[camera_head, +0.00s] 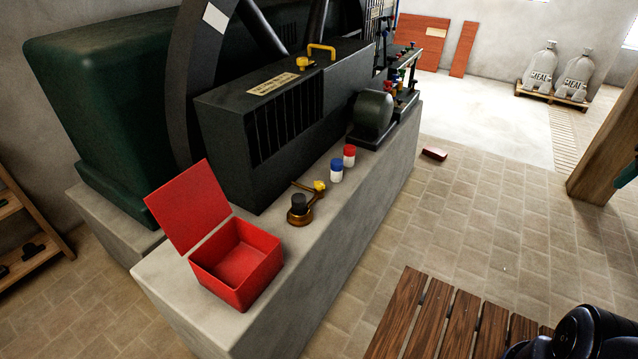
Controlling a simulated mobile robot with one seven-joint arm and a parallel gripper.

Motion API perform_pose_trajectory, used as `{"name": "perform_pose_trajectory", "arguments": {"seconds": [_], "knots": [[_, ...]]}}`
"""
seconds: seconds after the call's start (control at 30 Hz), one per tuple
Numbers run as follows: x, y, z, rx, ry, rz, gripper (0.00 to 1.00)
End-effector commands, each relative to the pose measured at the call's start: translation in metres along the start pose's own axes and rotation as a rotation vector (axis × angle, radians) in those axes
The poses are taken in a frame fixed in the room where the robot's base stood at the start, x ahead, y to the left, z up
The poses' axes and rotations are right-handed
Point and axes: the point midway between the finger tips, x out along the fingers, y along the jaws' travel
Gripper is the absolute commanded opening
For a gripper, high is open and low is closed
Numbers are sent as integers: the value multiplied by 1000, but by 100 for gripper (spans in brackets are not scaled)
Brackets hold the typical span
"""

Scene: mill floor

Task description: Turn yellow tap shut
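Several small coloured taps or knobs (401,74) stand at the far right end of the dark machine (262,122). They are too small for me to tell which is yellow or how it is turned. Other yellow parts show nearer: a round yellow knob (302,63) and a yellow handle (321,51) on top of the machine's dark housing. A yellow tip (319,186) shows beside a brass, black-topped object (299,211) on the concrete plinth. I cannot tell whether any of these is the tap. Black rounded parts at the bottom right look like my arm; my gripper's fingers are not seen.
An open red box (238,262) stands at the plinth's (345,235) near end. A blue-and-white jar (336,170) and a red-and-white jar (349,156) stand along its edge. A slatted wooden top (435,318) is at the bottom.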

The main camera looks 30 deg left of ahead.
Motion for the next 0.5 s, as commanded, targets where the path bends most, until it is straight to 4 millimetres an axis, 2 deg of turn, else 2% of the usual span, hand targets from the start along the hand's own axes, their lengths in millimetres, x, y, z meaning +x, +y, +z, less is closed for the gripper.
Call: {"name": "perform_pose_trajectory", "arguments": {"seconds": [0.27,0.5], "knots": [[3,-34,-66,-233,-44,-11,56],[15,-80,-125,-461,-76,-28,56]]}}
